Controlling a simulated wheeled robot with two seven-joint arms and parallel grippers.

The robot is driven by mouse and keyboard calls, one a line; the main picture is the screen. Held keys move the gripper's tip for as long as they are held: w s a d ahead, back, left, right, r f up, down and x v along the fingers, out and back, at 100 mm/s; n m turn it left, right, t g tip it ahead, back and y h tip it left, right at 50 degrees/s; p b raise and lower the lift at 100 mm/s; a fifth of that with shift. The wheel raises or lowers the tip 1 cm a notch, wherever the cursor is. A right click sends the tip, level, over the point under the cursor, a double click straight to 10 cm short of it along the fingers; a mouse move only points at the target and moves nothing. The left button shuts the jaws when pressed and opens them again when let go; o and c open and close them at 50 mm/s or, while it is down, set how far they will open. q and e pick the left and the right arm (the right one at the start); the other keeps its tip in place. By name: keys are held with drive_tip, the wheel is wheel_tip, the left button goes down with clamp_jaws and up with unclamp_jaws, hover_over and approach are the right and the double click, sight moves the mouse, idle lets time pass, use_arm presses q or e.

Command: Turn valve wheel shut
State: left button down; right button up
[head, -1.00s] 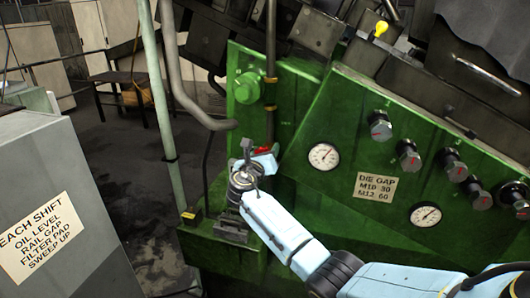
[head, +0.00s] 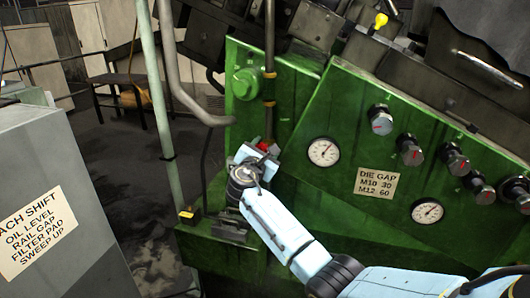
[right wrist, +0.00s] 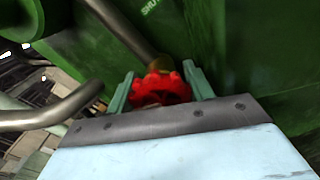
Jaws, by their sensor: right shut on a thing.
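The red valve wheel (right wrist: 160,88) sits between the two fingers of my right gripper (right wrist: 163,85) in the right wrist view, on a brownish stem or pipe. The fingers are closed on its rim from both sides. In the head view only a bit of the red wheel (head: 269,147) shows past my right gripper (head: 257,150), and the wrist hides the rest. The wheel is in front of the green machine panel (head: 320,200), below a vertical pipe. My left gripper is not in view.
A bent grey pipe (head: 185,100) and a pale green post (head: 158,110) stand left of the wheel. Gauges (head: 323,152) and several knobs (head: 410,152) are on the panel to the right. A grey cabinet (head: 95,170) stands at the left.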

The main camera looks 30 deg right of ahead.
drive_tip(key=m, duration=0.1)
drive_tip(key=m+b, duration=0.1)
drive_tip(key=m, duration=0.1)
drive_tip(key=shift+f, duration=0.25)
drive_tip(key=m+b, duration=0.3)
drive_tip(key=shift+s+f+m, duration=0.1)
drive_tip(key=shift+m, duration=0.2)
use_arm(q)
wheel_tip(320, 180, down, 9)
drive_tip(key=b, duration=0.5)
use_arm(e)
drive_tip(key=m, duration=0.6)
drive_tip(key=shift+f, duration=0.2)
drive_tip(key=m+b, duration=0.4)
drive_tip(key=m, duration=0.1)
drive_tip(key=shift+m+b, duration=0.4)
drive_tip(key=shift+m, duration=0.2)
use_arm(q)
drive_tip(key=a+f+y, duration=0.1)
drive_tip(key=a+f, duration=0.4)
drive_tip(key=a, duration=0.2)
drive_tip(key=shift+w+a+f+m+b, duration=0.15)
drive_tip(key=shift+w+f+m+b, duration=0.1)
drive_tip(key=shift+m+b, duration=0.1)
use_arm(e)
drive_tip(key=shift+m, duration=0.5)
drive_tip(key=o, duration=1)
drive_tip(key=shift+r, duration=0.1)
